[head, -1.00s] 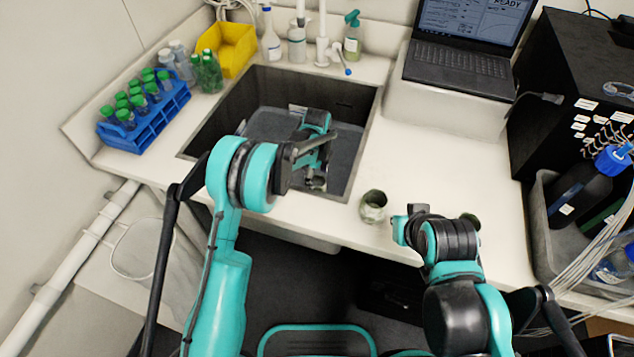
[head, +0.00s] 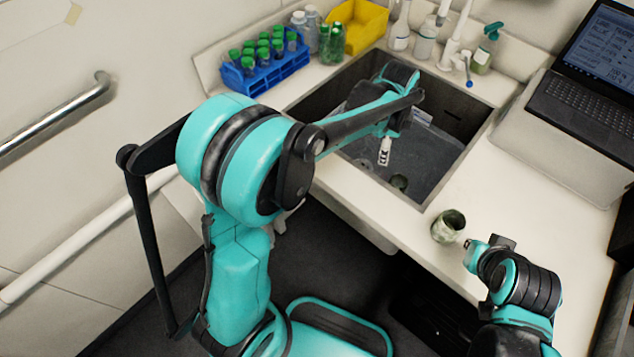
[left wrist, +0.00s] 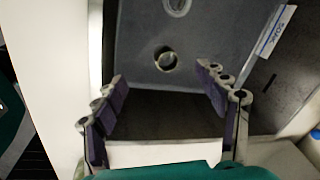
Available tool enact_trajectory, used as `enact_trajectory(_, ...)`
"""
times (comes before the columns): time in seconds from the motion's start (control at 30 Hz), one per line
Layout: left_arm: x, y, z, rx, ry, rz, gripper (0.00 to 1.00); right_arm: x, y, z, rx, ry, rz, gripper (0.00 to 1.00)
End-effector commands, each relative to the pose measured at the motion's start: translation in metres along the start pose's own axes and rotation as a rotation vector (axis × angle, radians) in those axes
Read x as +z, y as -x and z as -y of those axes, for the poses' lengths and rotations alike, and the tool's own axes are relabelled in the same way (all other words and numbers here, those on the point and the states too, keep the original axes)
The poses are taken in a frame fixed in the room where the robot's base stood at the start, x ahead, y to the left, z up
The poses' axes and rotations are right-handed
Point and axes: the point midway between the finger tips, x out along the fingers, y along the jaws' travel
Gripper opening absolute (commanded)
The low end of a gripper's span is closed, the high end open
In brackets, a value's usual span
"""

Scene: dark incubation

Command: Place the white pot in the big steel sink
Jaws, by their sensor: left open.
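My left gripper (head: 385,152) is over the sink, open and empty. A mottled greenish-white pot (head: 448,227) stands on the counter. My right gripper (head: 472,252) is beside it; its fingers cannot be made out.
A blue rack (head: 266,82) of green-capped tubes, a yellow bin (head: 358,26) and bottles stand behind the sink. The faucet (head: 455,40) rises at its back edge. A laptop (head: 585,85) is at right. The counter (head: 530,190) right of the sink is mostly clear.

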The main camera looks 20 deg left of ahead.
Motion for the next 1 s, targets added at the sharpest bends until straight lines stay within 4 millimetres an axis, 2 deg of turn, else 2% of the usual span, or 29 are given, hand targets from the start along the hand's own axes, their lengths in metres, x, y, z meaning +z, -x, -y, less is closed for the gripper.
enact_trajectory(0.03, 0.013, 0.020, -0.013, -0.028, 0.096, -0.007, 0.72, 0.000, 0.000, 0.000, 0.000, 0.000, 0.000, 0.00)
enact_trajectory(0.2, 0.051, 0.070, -0.056, -0.129, 0.453, -0.053, 0.72, 0.000, 0.000, 0.000, 0.000, 0.000, 0.000, 0.00)
enact_trajectory(0.4, 0.092, 0.101, -0.119, -0.234, 0.870, -0.143, 0.72, 0.000, 0.000, 0.000, 0.000, 0.000, 0.000, 0.00)
enact_trajectory(0.6, 0.119, 0.102, -0.173, -0.309, 1.218, -0.252, 0.72, 0.000, 0.000, 0.000, 0.000, 0.000, 0.000, 0.00)
enact_trajectory(0.7, 0.127, 0.099, -0.188, -0.330, 1.329, -0.294, 0.72, 0.000, 0.000, 0.000, 0.000, 0.000, 0.000, 0.00)
enact_trajectory(0.83, 0.132, 0.095, -0.198, -0.342, 1.402, -0.324, 0.72, 0.000, 0.000, 0.000, 0.000, 0.000, 0.000, 0.00)
enact_trajectory(1.0, 0.132, 0.095, -0.199, -0.344, 1.417, -0.330, 0.72, 0.000, 0.000, 0.000, 0.000, 0.000, 0.000, 0.00)
